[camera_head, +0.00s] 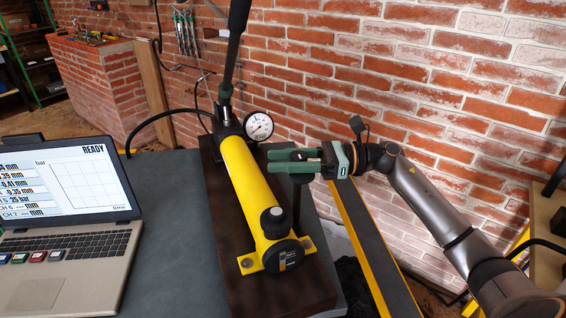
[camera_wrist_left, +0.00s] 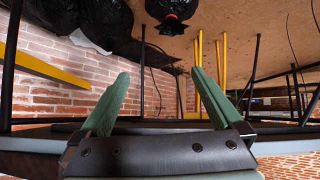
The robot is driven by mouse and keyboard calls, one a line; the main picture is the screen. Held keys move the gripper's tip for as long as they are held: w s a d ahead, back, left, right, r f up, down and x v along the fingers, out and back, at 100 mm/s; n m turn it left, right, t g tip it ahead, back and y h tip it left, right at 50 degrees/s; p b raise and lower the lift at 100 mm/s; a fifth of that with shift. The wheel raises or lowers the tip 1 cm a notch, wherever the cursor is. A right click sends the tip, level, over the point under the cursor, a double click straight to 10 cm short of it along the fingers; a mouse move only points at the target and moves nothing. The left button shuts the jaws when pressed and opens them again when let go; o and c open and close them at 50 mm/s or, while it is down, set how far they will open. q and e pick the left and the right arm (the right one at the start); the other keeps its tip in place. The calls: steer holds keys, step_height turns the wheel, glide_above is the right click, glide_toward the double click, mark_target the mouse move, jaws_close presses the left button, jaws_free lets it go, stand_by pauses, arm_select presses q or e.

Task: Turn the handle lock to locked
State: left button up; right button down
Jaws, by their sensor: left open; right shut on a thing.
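A yellow hand pump (camera_head: 250,185) lies on a dark base board (camera_head: 225,270). Its long black lever handle (camera_head: 235,50) stands up at the far end, beside a round white pressure gauge (camera_head: 259,126). A black knob (camera_head: 275,222) sits on the near end. My right gripper (camera_head: 272,161) reaches in from the right, level with the pump's right side. Its green fingers are closed on a dark upright part (camera_head: 297,205) beside the cylinder; the fingers hide most of the grip. I cannot tell a lock marking. My left gripper (camera_wrist_left: 158,95) is open and empty in the left wrist view.
A laptop (camera_head: 70,220) showing READY stands left on the grey table (camera_head: 170,230). A black hose (camera_head: 165,118) runs behind the pump. A brick wall (camera_head: 400,80) closes the back and right. A yellow-edged beam (camera_head: 372,245) is right of the pump.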

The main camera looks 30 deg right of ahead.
mark_target(295, 153)
arm_select(q)
steer(key=s+a+r+p, duration=0.1)
steer(key=a+r+p, duration=0.2)
steer(key=r+p, duration=1.1)
steer(key=shift+s+a+r+n+y+p, duration=0.25)
steer(key=shift+r+n+y+p, duration=0.15)
steer(key=shift+p, duration=1.6)
arm_select(e)
steer(key=shift+w+d+m+t+h, duration=0.25)
steer(key=shift+d+m+t+h, duration=0.35)
steer(key=shift+m+t+h, duration=1.7)
steer(key=shift+w+d+m+t+h, duration=0.25)
steer(key=shift+d+m+t+h, duration=0.35)
steer(key=shift+m+h, duration=3.25)
steer(key=shift+w+d+m+t+h, duration=0.4)
steer(key=shift+m+t+h, duration=1.25)
steer(key=shift+h, duration=2.7)
steer(key=shift+s+d+m+g+h, duration=0.2)
steer(key=shift+m+g+h, duration=0.05)
steer(key=shift+m+h, duration=0.05)
steer(key=shift+c, duration=2.2)
jaws_free()
